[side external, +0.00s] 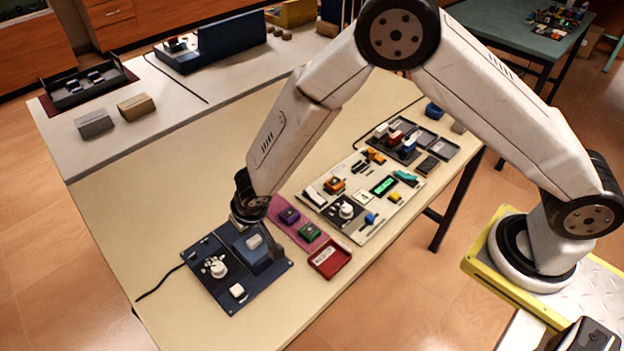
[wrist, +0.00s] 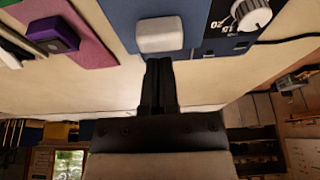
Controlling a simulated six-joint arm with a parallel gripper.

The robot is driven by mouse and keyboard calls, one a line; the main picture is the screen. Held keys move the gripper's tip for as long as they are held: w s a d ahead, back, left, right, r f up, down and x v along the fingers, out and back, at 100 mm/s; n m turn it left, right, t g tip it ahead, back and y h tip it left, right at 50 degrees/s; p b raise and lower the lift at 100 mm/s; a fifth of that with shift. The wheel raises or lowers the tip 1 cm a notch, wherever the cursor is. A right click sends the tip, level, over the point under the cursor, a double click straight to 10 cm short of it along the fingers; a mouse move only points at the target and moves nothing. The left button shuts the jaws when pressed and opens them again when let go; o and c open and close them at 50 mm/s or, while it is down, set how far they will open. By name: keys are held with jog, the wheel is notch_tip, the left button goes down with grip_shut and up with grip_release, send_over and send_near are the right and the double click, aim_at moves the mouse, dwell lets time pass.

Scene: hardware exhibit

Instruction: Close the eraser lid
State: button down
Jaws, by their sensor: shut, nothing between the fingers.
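A dark blue panel (side external: 215,285) lies at the near left of the table, with a white knob (side external: 216,268) and a small white block (side external: 238,290) on it. Beside the knob is a lighter blue part (side external: 258,258), seemingly the eraser lid, bearing a pale grip (side external: 254,241). In the wrist view the blue surface (wrist: 120,12) and its pale grip (wrist: 160,36) are just beyond my fingertips. My gripper (side external: 247,220) is over the panel; its dark fingers (wrist: 158,66) are shut and empty. I cannot tell how far open the lid is, or whether my fingers touch it.
A pink mat (side external: 288,229) with purple and green blocks and a red tray (side external: 329,260) lie to the right. Beyond is a pale board (side external: 358,215) with a knob and display. A black cable runs left of the panel. The table's left middle is clear.

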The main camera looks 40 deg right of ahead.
jog(key=shift+w, duration=1.25)
jog(key=v, duration=1)
jog(key=shift+r, duration=0.1)
jog(key=s+d+r, duration=0.2)
jog(key=s+d, duration=0.6)
jog(key=d, duration=0.3)
jog(key=s+d+r+g, duration=0.1)
jog(key=s+d+r, duration=0.2)
jog(key=s+d, duration=0.5)
jog(key=d, duration=0.3)
jog(key=shift+s+d+r, duration=0.15)
jog(key=shift+d+r, duration=0.15)
